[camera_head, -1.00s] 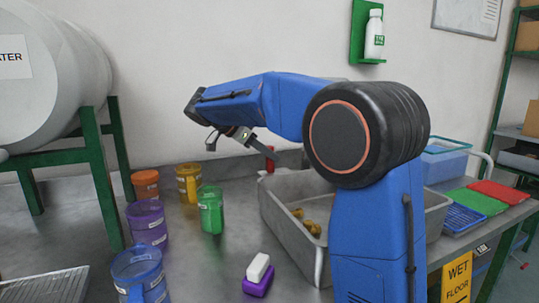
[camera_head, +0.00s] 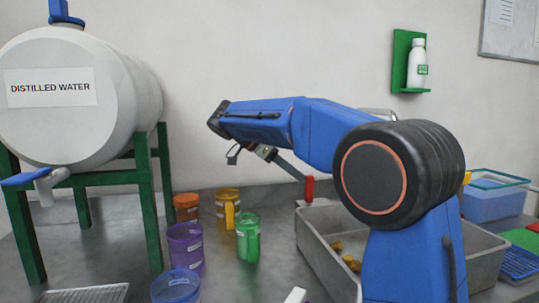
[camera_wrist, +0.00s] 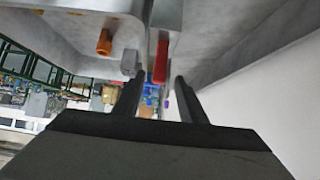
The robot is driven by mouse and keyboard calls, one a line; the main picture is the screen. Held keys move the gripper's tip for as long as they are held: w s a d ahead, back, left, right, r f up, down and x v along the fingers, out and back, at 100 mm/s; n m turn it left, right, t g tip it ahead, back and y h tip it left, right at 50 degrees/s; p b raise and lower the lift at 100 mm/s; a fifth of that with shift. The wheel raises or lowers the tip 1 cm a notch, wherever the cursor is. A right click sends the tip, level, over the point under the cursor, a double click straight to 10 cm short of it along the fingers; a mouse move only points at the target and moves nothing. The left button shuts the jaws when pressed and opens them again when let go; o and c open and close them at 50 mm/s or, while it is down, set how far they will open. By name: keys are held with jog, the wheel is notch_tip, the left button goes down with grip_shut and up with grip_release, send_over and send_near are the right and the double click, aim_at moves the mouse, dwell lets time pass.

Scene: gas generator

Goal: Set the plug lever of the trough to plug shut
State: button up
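The trough (camera_head: 322,262) is a grey metal basin, partly hidden behind my arm in the head view. Its plug lever has a red handle (camera_head: 309,188) at the back left corner. My gripper (camera_head: 303,180) reaches down to the right, with its tips at or close beside that handle. In the wrist view, my gripper (camera_wrist: 156,82) has its two dark fingers apart, and the red handle (camera_wrist: 160,62) shows between and just beyond the tips. I cannot tell whether a finger touches it. The plug itself is hidden.
A distilled water tank (camera_head: 75,125) on a green stand is at the left. Several coloured mugs, including a green mug (camera_head: 248,238), stand left of the trough. Yellow pieces (camera_head: 350,262) lie inside the trough. A blue bin (camera_head: 492,200) stands at the right.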

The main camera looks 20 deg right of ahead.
jog(key=v, duration=1)
jog(key=shift+a, duration=0.15)
jog(key=shift+r, duration=0.1)
